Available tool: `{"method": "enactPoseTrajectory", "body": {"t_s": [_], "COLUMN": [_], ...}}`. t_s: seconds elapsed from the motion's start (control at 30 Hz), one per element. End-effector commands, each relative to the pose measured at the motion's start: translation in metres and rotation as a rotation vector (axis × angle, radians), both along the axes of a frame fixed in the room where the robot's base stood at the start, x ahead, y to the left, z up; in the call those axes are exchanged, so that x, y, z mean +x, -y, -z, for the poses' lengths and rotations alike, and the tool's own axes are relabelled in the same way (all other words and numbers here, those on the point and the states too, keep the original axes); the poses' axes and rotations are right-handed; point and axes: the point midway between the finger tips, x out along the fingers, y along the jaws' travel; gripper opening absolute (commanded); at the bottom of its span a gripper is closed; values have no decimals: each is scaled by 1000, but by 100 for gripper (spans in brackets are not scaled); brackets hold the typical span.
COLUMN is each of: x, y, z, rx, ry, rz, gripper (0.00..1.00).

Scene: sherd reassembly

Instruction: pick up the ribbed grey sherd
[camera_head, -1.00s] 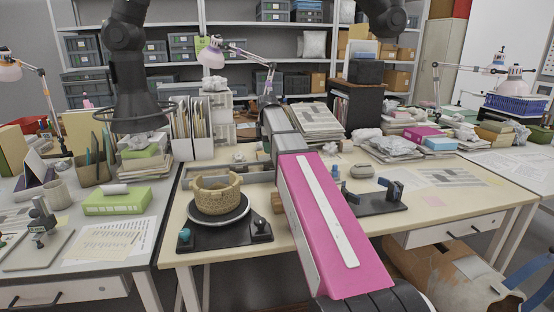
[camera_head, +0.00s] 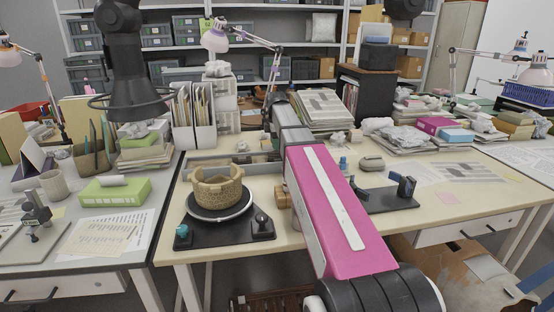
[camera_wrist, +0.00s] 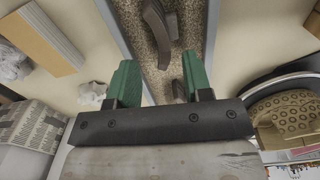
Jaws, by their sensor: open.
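In the wrist view, a dark grey curved sherd (camera_wrist: 158,22) lies on the speckled lining of a tray (camera_wrist: 140,38), beyond my fingertips. It seems to be the ribbed grey sherd, though ribs are hard to make out. A smaller grey piece (camera_wrist: 178,90) shows between the fingers, partly hidden by the gripper body. My gripper (camera_wrist: 160,80) is open, its two green fingers apart above the tray, with nothing held. In the head view my pink arm covers most of the tray and the sherds are hidden.
A tan, patterned partial pot (camera_head: 217,188) stands on a round turntable (camera_head: 219,213) left of my arm; it also shows at right in the wrist view (camera_wrist: 290,115). A black stand (camera_head: 390,198) is right of my arm. Papers and crumpled wrapping (camera_head: 405,138) lie behind.

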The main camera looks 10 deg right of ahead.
Motion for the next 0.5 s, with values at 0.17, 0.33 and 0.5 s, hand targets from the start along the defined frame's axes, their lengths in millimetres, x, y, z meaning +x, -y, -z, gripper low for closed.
{"method": "enactPoseTrajectory", "body": {"t_s": [0.17, 0.33, 0.5], "x": [-5, -5, -4], "y": [1, 2, 2], "z": [22, 42, 46], "rx": [0, 0, 0], "ry": [-1, 0, 0], "rz": [0, 0, 0], "gripper": [46, 46, 46]}}
